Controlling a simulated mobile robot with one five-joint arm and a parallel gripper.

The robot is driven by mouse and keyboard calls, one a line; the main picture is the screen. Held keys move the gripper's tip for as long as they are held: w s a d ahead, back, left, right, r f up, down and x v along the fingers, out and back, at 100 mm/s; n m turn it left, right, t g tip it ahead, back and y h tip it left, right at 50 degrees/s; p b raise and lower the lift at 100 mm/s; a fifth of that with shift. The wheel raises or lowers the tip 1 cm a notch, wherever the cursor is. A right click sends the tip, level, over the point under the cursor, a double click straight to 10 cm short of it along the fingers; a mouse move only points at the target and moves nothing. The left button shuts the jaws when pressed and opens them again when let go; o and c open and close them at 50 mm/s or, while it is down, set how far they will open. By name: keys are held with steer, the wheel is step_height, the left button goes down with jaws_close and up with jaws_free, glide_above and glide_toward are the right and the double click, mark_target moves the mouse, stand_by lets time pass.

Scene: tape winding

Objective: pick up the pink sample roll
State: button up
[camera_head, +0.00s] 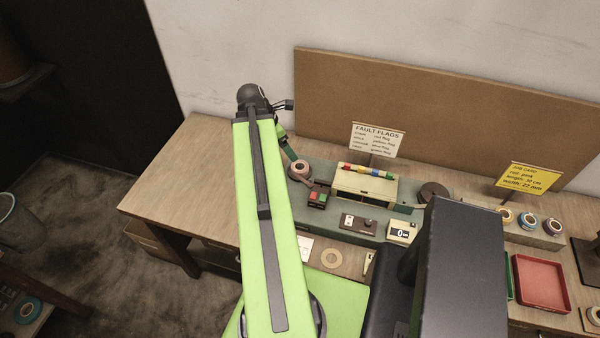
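Three small tape rolls sit in a row on a wooden rack at the right: a yellowish one (505,214), a blue-rimmed one (528,221) and a purple-pink one (552,226). They are too small for me to be sure which is the pink sample roll. A pale pinkish roll (300,169) is mounted at the left end of the green winding machine. My green arm rises through the middle of the picture, well left of the rack.
The machine (378,222) stands on the wooden bench (180,180), with a red-and-green button box (318,196). A fault flags sign (377,140) and yellow job card (529,177) stand behind. A red tray (541,284) lies right. The bench's left end is clear.

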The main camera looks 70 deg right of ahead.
steer(key=b, duration=0.6)
glide_toward(299, 164)
steer(key=x, duration=0.4)
steer(key=shift+f, duration=0.4)
steer(key=shift+s+f, duration=0.1)
steer(key=shift+s, duration=0.05)
steer(key=b+x, duration=0.5)
steer(key=shift+f, duration=0.15)
steer(key=shift+d, duration=0.1)
steer(key=shift+c, duration=0.5)
steer(key=c, duration=1.3)
